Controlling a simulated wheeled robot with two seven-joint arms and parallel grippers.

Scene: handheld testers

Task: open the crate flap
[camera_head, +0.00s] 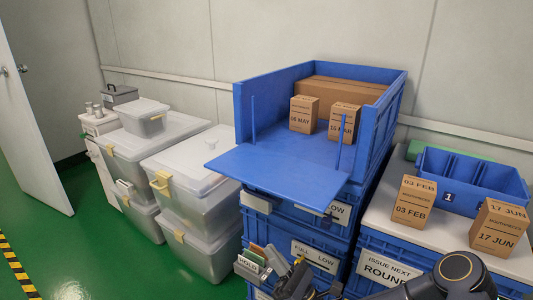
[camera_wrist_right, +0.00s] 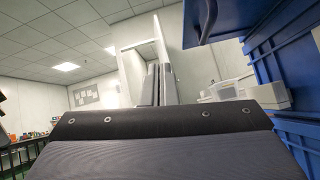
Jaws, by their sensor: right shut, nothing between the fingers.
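The blue crate (camera_head: 394,105) stands on top of a stack of blue crates. Its front flap (camera_head: 265,178) is folded down and sticks out roughly level from the crate floor, so the front is open. My right gripper (camera_head: 297,277) is below the flap, in front of the stack, apart from the flap. Its fingers (camera_wrist_right: 161,84) are together and empty in the right wrist view. A blue panel, apparently the flap (camera_wrist_right: 212,18), hangs above right there. My left gripper is not in view.
Cartons marked 06 MAY (camera_head: 303,115) and 16 MAR (camera_head: 344,121) stand in the open crate, before a larger carton (camera_head: 340,91). Cartons 03 FEB (camera_head: 413,201) and 17 JUN (camera_head: 497,229) and a blue divided bin (camera_head: 475,181) stand right. Clear tubs (camera_head: 190,175) stand left.

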